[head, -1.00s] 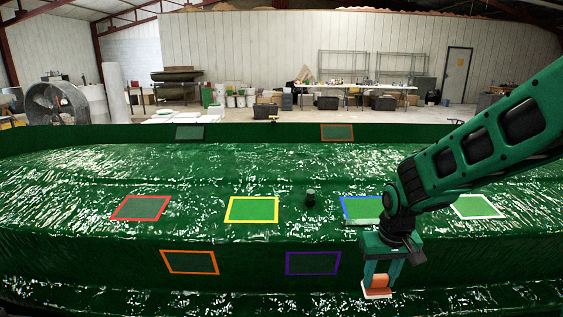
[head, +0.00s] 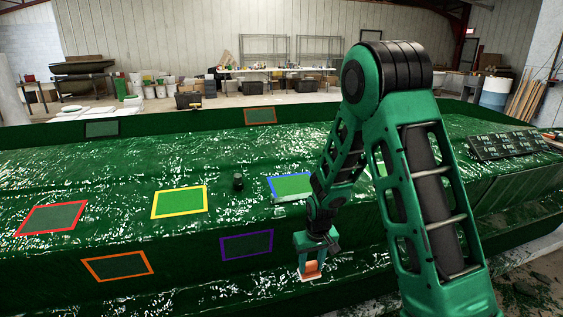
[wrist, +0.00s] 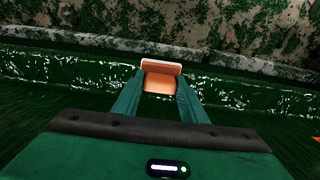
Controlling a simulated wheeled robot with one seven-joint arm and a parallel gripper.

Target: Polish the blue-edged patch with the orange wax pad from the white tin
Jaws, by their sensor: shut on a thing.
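The blue-edged patch (head: 290,185) lies on the upper surface of the green hull mould (head: 110,185), a bright green sheet with its right side hidden behind my arm. My gripper (head: 313,262) hangs pointing down in front of the mould's side, below the patch and apart from it. It is shut on the orange wax pad (head: 312,268), which has a pale face at its far end. In the wrist view the pad (wrist: 160,82) sits between both fingers, over the mould's lower ledge. I cannot make out the white tin in either view.
Yellow-edged (head: 180,202), red-edged (head: 52,218), orange-edged (head: 118,265) and purple-edged (head: 246,245) patches lie left of the arm. A small black knob (head: 238,182) stands on the mould. A dark panel (head: 507,145) lies at the right end. Floor shows at lower right.

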